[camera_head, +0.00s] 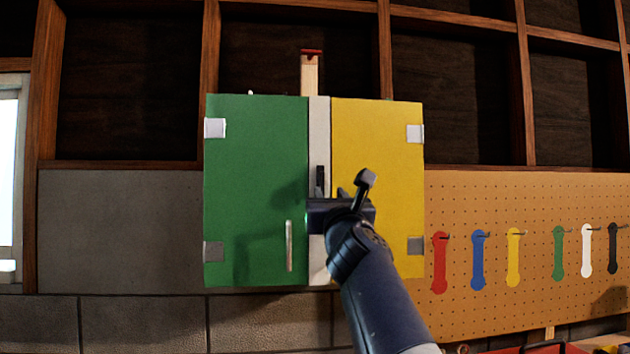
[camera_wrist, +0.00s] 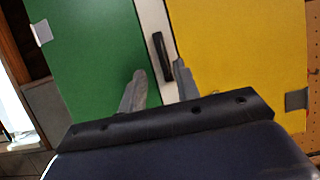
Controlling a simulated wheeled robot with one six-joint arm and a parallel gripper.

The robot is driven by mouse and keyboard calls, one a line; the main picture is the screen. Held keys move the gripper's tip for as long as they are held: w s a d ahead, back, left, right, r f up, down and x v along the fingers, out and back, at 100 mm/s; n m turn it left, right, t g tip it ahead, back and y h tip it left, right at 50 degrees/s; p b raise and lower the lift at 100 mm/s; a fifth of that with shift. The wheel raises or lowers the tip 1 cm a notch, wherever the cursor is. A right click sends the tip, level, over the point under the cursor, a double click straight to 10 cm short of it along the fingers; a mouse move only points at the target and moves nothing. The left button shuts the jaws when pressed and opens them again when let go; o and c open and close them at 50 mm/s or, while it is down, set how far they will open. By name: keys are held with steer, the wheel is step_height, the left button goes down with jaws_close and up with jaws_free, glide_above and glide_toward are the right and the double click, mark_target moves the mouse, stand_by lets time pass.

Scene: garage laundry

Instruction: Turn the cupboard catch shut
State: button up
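The cupboard has a green door (camera_head: 255,150) on the left and a yellow door (camera_head: 375,140) on the right, both looking closed, with a pale strip (camera_head: 319,120) between them. The catch (camera_head: 320,180) is a small dark bar on this strip. In the wrist view the catch (camera_wrist: 162,55) lies roughly along the strip. My gripper (camera_wrist: 159,70) is open, its two grey fingers apart, with the catch's lower end showing between the fingertips, nearer the right one. I cannot tell whether they touch. In the head view my gripper (camera_head: 335,192) covers the catch's lower part.
A metal handle (camera_head: 289,245) stands out on the lower green door. A pegboard (camera_head: 480,200) with several coloured hanging tools is at the right. Wooden wall framing (camera_head: 210,60) runs behind. A bright window (camera_head: 8,170) is at the far left.

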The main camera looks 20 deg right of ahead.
mark_target(323, 180)
steer(key=p+x, duration=0.3)
steer(key=x, duration=0.5)
steer(key=shift+w+d+p, duration=0.1)
steer(key=shift+w+p, duration=0.2)
steer(key=shift+c, duration=0.5)
jaws_close()
